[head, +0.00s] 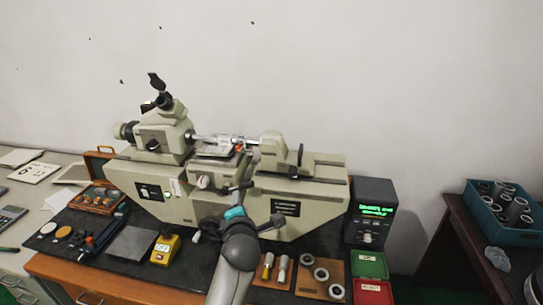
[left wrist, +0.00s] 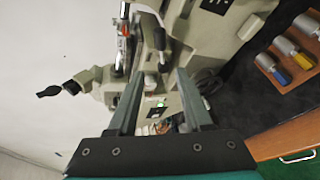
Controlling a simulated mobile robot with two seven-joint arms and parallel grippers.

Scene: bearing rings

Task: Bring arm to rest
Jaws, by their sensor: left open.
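My left arm (head: 232,275) reaches in from the bottom middle of the head view, in front of the beige measuring machine (head: 300,206). My left gripper (head: 236,210), partly teal, is at the machine's lower front, and its far end is hard to make out. In the left wrist view the two fingers of my left gripper (left wrist: 157,98) stand apart with nothing held between them. The machine (left wrist: 228,28) shows beyond them, tilted in that view. Whether the fingers touch it I cannot tell. My right gripper is not in view.
A yellow box (head: 165,250) and a grey plate (head: 131,244) lie left of my arm. Right of it are a board with several bearing rings (head: 321,274), a green box (head: 369,265), a red box (head: 373,292) and a display unit (head: 371,212). A blue crate (head: 484,212) stands far right.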

